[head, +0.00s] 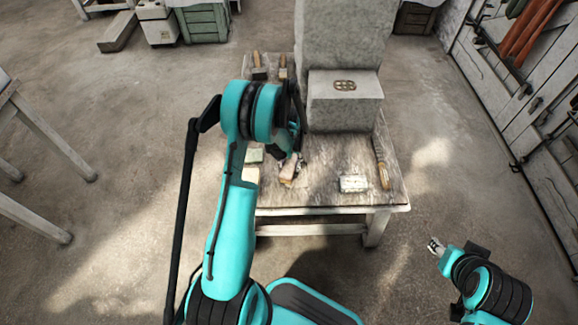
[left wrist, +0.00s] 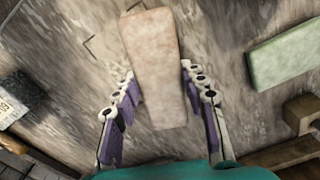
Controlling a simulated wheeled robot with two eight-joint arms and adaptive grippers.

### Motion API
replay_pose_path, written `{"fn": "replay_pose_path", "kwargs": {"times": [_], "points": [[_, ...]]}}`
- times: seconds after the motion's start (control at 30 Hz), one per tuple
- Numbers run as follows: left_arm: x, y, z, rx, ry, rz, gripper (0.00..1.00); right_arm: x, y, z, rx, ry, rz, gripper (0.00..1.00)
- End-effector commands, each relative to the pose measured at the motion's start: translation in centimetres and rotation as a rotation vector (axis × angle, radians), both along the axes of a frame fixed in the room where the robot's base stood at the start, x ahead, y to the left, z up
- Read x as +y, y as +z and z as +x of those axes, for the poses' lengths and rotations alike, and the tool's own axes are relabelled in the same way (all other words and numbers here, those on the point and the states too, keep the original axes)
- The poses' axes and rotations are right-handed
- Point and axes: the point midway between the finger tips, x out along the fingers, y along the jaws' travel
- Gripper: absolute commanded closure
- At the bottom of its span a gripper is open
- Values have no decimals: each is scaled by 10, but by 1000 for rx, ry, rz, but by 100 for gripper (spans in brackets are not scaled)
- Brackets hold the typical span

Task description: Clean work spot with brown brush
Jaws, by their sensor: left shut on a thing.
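A tan, wedge-shaped thing (left wrist: 155,60), which I take for the brown brush, lies between the fingers of my left gripper (left wrist: 155,95). Its bristles cannot be made out. In the head view the held brush (head: 288,172) is low over the worn wooden table (head: 320,187), left of centre; I cannot tell whether it touches. My left gripper (head: 291,163) is shut on it and partly hidden by its own arm. Faint outlined marks (left wrist: 108,45) show on the wood beside it, possibly the work spot. My right gripper (head: 435,246) hangs off the table at the right, its opening unclear.
A pale green block (left wrist: 285,55) lies near the held thing. A whitish block (head: 353,183) and a wooden-handled tool (head: 382,165) lie to the right. Two brushes lie at the back left. A large grey stone block (head: 345,100) fills the table's back. The front edge is clear.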

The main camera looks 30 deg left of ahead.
Motion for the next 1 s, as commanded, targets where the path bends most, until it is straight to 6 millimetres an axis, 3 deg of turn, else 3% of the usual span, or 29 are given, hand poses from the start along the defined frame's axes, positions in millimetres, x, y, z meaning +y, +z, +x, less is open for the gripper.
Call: {"fn": "replay_pose_path", "kwargs": {"times": [0.2, 0.4, 1.0], "points": [[3, 0, 13, 0, 0, 0, 81, 0, 0, 0, 0, 0, 0, 60], [3, -1, 13, 0, 0, 0, 81, 0, 0, 0, 0, 0, 0, 60], [-3, 0, -14, 0, 0, 0, 81, 0, 0, 0, 0, 0, 0, 60]]}}
